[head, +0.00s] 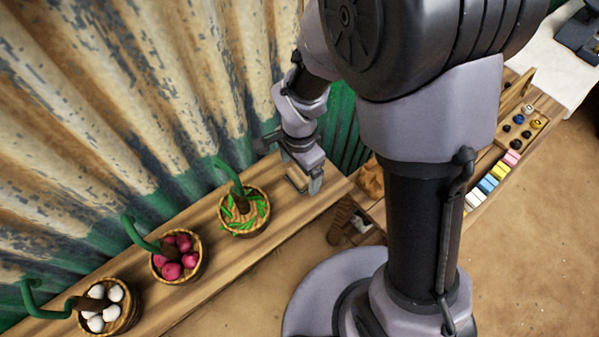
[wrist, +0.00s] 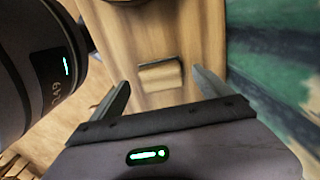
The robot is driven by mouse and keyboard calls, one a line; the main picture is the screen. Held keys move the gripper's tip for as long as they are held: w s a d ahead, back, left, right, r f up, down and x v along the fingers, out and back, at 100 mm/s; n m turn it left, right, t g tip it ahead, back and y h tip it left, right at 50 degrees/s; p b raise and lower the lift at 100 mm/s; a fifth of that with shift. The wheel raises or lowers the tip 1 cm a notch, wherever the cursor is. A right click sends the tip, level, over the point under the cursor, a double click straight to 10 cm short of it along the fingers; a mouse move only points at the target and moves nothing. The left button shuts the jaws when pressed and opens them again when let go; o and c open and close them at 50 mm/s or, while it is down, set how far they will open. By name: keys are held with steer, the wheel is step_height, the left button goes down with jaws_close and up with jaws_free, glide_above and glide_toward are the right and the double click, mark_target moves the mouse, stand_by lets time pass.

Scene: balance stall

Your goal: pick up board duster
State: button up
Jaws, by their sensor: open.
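The board duster (wrist: 160,76) is a small tan block with a dark edge along its far side, lying on the wooden shelf. In the wrist view it is between and a little beyond the two fingertips of my gripper (wrist: 161,88). The fingers are apart, with nothing between them. In the head view the duster (head: 296,178) shows as a small pale block at my gripper (head: 303,186), partly hidden by it. I cannot tell the exact height of the fingers above the shelf.
Baskets with green leaves (head: 244,211), pink-red round items (head: 177,258) and white round items (head: 108,306) stand along the shelf (head: 215,250). A corrugated wall (head: 110,120) runs close behind. Coloured blocks (head: 490,183) and a peg tray (head: 522,128) are at right.

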step_height(320, 180, down, 3)
steer(key=shift+w+r, duration=0.15)
steer(key=c, duration=1.5)
steer(key=shift+r, duration=0.6)
step_height(320, 180, up, 2)
steer(key=shift+r+p, duration=0.25)
steer(key=shift+p, duration=0.3)
steer(key=s+d, duration=0.1)
steer(key=s, duration=0.1)
steer(key=s+d, duration=0.1)
steer(key=s, duration=0.1)
steer(key=s+d, duration=0.1)
steer(key=s, duration=0.1)
steer(key=shift+s+d+r, duration=0.2)
steer(key=shift+d+r, duration=0.15)
steer(key=shift+s+d+r+b, duration=0.15)
steer(key=shift+s+d+b, duration=0.6)
steer(key=shift+s+b, duration=0.8)
steer(key=shift+s+d+r+b, duration=0.1)
steer(key=shift+s+d+b, duration=0.75)
steer(key=shift+b, duration=1.25)
steer(key=shift+s+d+r+b, duration=0.15)
steer(key=shift+s+d+b, duration=0.45)
steer(key=shift+s+b, duration=1)
